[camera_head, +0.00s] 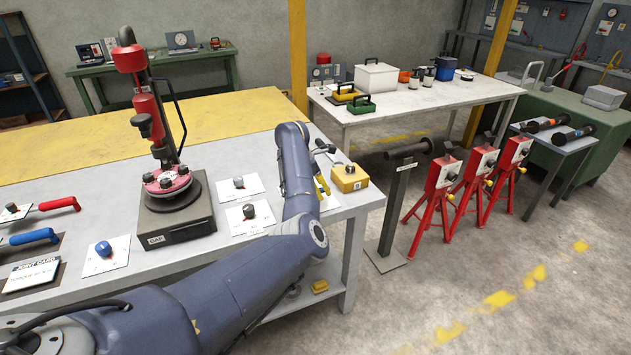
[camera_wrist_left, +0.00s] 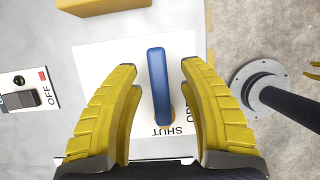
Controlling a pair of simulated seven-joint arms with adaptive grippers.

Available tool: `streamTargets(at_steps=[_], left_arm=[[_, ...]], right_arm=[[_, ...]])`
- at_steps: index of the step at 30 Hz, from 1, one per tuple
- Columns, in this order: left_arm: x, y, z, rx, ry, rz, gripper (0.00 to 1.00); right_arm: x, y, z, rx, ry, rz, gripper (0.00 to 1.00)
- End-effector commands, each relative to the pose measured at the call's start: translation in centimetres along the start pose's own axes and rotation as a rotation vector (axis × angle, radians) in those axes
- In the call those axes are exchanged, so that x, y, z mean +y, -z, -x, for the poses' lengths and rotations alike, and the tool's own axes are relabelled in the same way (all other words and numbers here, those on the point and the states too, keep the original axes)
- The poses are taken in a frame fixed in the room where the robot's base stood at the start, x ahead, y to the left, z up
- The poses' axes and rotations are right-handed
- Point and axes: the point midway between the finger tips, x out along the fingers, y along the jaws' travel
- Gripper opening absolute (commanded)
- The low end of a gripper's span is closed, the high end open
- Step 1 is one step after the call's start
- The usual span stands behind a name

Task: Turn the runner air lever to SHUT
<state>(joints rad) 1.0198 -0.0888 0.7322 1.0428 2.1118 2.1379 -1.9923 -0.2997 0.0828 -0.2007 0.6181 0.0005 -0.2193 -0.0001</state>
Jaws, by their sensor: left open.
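The air lever (camera_wrist_left: 160,75) is a blue bar handle on a white plate (camera_wrist_left: 92,65) in the left wrist view. It runs nearly straight up and down in that picture. The word SHUT is printed upside down just below its lower end. A second label, starting "OP", is partly covered by the right-hand finger. My left gripper (camera_wrist_left: 158,80) is open, with one yellow finger on each side of the lever. In the head view my left arm hides the lever and most of the gripper.
A yellow box (camera_head: 350,178) stands at the table's right corner. A black switch (camera_wrist_left: 22,98) marked OFF lies left of the plate. A dark bar with a grey flange (camera_wrist_left: 250,82) is to the right. A red press-like device (camera_head: 150,110) stands on the same table.

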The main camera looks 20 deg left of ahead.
Motion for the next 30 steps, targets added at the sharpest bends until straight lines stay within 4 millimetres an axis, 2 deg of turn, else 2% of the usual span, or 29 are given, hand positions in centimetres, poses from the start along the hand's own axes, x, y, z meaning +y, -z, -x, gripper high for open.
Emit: streamTargets(at_steps=[5,18,30], left_arm=[[0.1,0.0,1.9,0.000,-0.003,0.002,0.42],[0.1,0.0,8.8,-0.001,-0.003,0.001,0.42],[0.0,0.0,11.4,-0.001,0.001,0.000,0.42]], right_arm=[[-0.1,0.1,0.0,0.001,0.001,-0.001,0.44],[-0.2,0.1,0.0,0.002,0.002,-0.001,0.44],[-0.2,0.1,0.0,0.002,0.002,-0.001,0.44]])
